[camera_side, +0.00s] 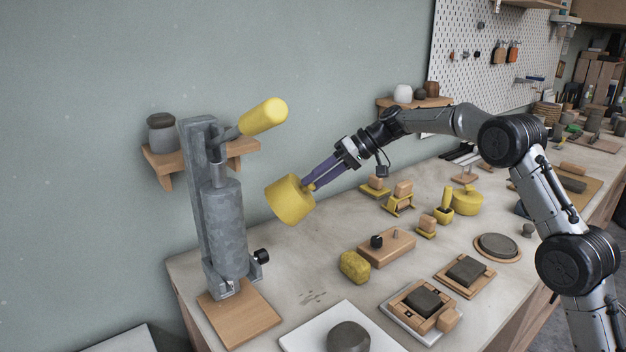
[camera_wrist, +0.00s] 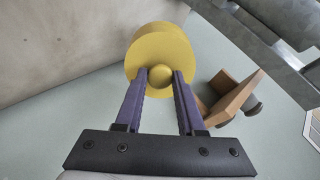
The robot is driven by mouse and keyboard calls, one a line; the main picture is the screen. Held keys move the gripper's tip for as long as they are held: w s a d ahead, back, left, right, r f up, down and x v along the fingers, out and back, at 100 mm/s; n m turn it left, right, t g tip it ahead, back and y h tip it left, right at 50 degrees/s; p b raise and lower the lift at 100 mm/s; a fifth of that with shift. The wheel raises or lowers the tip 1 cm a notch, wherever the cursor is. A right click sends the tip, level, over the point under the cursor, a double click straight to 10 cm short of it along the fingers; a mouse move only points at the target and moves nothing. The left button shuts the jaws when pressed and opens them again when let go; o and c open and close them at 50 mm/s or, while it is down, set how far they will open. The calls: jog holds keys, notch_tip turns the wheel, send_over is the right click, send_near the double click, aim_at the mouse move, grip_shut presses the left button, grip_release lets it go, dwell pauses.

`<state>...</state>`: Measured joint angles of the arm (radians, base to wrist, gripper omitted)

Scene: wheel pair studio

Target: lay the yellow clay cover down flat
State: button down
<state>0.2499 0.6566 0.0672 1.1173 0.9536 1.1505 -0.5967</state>
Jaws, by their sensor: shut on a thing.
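The yellow clay cover (camera_side: 287,201) is a thick round lid with a small knob. My gripper (camera_side: 309,186) is shut on the knob and holds the cover in the air above the bench, tilted well off level. In the wrist view the cover (camera_wrist: 160,48) sits just beyond the fingertips, and the round knob lies between the two purple fingers of my gripper (camera_wrist: 161,78). The cover's far side is hidden.
A grey upright press (camera_side: 226,225) with a yellow-handled lever (camera_side: 262,117) stands close left of the cover. A yellow sponge-like block (camera_side: 354,267), a wooden block (camera_side: 386,247) and clay pieces on boards lie on the bench (camera_side: 310,262). Bare bench shows below the cover.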

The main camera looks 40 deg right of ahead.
jog(key=shift+d+y, duration=0.2)
jog(key=shift+y, duration=0.1)
jog(key=shift+t, duration=0.3)
notch_tip(320, 180, down, 7)
jog(key=shift+f, duration=0.2)
dwell(0.5)
jog(key=shift+c, duration=2.2)
grip_release()
jog(key=v, duration=1.4)
